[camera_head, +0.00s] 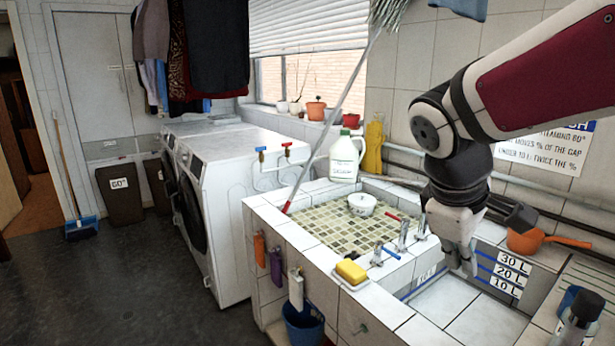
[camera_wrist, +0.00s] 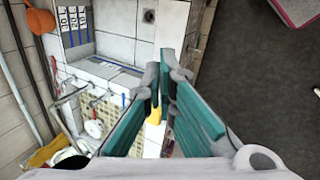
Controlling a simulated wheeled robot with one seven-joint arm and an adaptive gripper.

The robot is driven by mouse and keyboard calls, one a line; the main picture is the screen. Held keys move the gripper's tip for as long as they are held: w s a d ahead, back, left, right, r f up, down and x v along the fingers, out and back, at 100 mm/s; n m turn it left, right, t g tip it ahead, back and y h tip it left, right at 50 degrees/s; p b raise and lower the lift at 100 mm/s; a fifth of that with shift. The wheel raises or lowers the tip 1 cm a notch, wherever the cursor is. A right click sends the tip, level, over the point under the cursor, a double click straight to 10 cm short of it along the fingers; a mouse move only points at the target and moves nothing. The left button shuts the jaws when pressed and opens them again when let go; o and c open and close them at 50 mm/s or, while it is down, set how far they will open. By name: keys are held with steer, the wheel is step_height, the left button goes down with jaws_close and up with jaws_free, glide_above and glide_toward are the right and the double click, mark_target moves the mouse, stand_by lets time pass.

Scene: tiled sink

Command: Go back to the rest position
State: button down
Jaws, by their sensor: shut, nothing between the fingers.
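My gripper (camera_head: 461,262) hangs from my arm over the tiled sink on the right side of the head view. It points down above the white basin (camera_head: 452,302), beside the taps. In the wrist view my gripper (camera_wrist: 162,82) shows its two teal-sided fingers close together at the tips, with nothing held. A yellow sponge (camera_head: 351,271) lies on the sink's front ledge. Part of the sponge (camera_wrist: 154,115) shows behind the fingertips in the wrist view.
Taps (camera_head: 403,236) stand near my gripper. A white pot (camera_head: 362,204) sits in the green-tiled basin (camera_head: 335,228). A white jug (camera_head: 345,158), a leaning mop (camera_head: 336,112) and an orange dipper (camera_head: 526,240) are around the sink. Washing machines (camera_head: 222,196) stand left; the dark floor there is open.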

steer(key=s+a+m+y, duration=0.2)
steer(key=s+m, duration=0.2)
steer(key=s, duration=0.4)
steer(key=s+a+f+m+t+y, duration=0.1)
steer(key=s+m, duration=0.3)
steer(key=s, duration=0.5)
steer(key=shift+s+a+y+p, duration=0.15)
steer(key=shift+a+y+p, duration=0.25)
steer(key=shift+y, duration=0.2)
steer(key=shift+f, duration=0.1)
